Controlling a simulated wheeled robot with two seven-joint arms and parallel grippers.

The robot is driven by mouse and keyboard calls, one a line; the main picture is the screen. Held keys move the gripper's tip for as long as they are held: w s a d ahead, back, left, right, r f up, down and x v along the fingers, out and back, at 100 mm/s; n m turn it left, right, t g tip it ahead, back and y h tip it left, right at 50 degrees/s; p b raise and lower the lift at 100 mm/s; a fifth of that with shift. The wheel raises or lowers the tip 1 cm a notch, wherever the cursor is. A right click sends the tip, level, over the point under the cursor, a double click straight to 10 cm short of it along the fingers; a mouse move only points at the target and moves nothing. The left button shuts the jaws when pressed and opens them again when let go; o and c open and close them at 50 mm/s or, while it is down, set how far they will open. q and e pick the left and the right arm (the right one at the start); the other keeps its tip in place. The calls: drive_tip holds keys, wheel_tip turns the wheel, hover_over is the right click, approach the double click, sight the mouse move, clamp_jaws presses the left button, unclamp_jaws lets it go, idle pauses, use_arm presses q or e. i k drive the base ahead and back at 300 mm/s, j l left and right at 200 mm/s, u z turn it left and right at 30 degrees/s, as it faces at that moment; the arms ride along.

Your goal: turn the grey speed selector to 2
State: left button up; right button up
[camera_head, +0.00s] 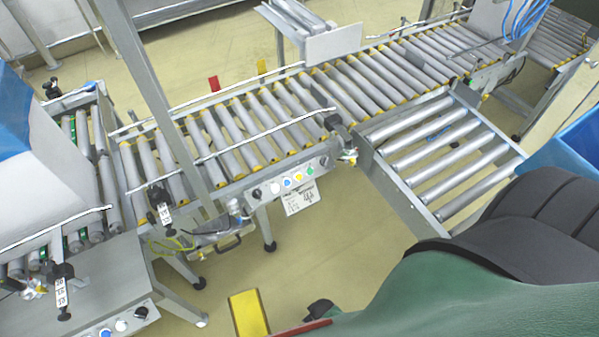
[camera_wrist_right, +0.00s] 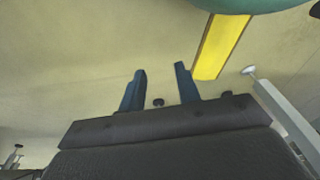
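A conveyor control panel (camera_head: 290,182) is in the middle of the head view. It carries a row of small round controls: a black knob (camera_head: 257,193), a pale grey or white control (camera_head: 275,188), and blue, yellow and green buttons. I cannot tell for sure which one is the grey speed selector, and no dial marks are readable. A second panel (camera_head: 122,325) at the lower left has similar controls. My right gripper (camera_wrist_right: 160,69) shows in the right wrist view with two dark blue fingers apart and nothing held between them, over bare floor. My left gripper is not in view.
A roller conveyor (camera_head: 270,120) runs across behind the panel, with a side roller section (camera_head: 440,165) at right. A grey upright post stands left of the panel. A yellow plate (camera_head: 248,312) is at bottom centre. The floor (camera_head: 330,220) before the panel is clear.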

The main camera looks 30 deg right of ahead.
sight(324, 161)
drive_tip(key=z, duration=1.2)
